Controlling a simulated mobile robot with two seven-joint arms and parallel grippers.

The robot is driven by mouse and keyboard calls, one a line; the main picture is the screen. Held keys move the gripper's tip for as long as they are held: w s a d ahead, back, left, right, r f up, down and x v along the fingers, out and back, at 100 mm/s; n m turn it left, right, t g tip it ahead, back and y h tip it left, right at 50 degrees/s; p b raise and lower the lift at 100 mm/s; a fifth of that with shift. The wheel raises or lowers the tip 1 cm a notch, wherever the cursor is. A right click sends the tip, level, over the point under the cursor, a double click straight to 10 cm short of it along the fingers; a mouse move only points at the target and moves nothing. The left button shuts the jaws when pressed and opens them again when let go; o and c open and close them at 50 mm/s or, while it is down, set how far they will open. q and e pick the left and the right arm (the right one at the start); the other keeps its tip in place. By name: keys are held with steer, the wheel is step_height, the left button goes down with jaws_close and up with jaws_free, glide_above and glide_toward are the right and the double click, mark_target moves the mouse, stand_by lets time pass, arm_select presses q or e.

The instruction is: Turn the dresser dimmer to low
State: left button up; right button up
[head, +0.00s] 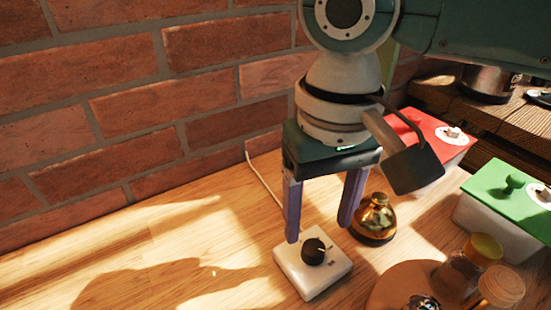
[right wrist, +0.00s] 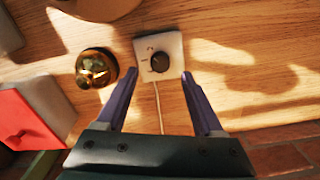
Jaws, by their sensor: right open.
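The dimmer is a small white box (head: 312,270) with a round black knob (head: 314,251) on top and a white cord running back to the brick wall. It lies on the wooden table top. In the right wrist view the dimmer (right wrist: 176,44) and its knob (right wrist: 160,62) show ahead of the fingers. My right gripper (head: 319,228) points down above the dimmer, open, with its purple fingers to either side of the knob and apart from it. The right wrist view shows the gripper (right wrist: 158,78) empty. My left gripper is not in view.
A shiny gold bell-like object (head: 375,220) stands close to the right finger. A red-topped box (head: 437,135) and a green-topped box (head: 505,205) stand to the right. A round wooden tray (head: 395,285) with jars is at front right. The table's left is clear.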

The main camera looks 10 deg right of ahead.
mark_target(314, 247)
step_height(314, 247, down, 5)
steer(key=shift+b, duration=0.4)
steer(key=shift+c, duration=0.2)
jaws_close()
